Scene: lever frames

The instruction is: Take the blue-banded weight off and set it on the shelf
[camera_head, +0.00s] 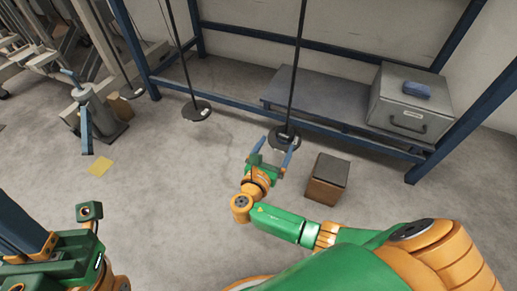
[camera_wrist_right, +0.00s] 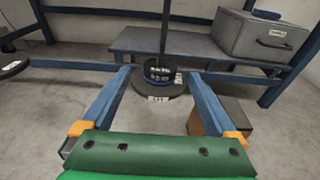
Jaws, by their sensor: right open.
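A dark round weight with a blue band (camera_wrist_right: 160,78) sits low on an upright rod, above a wider dark disc (camera_wrist_right: 163,92) with a white label. In the head view the weight stack (camera_head: 285,137) is just beyond my right gripper (camera_head: 272,157). That gripper is open and empty. Its two blue fingers lie on either side of the stack in the wrist view (camera_wrist_right: 160,95), without visible contact. The low grey shelf (camera_head: 315,103) is behind and to the right of the stack. My left gripper (camera_head: 28,235) shows partly at the lower left; its opening is hidden.
A grey box (camera_head: 405,108) with a blue object (camera_head: 417,89) on top stands at the shelf's right end. A brown box (camera_head: 327,181) is on the floor right of my right gripper. Another rod with a disc (camera_head: 196,110) hangs left. Blue frame posts surround the shelf.

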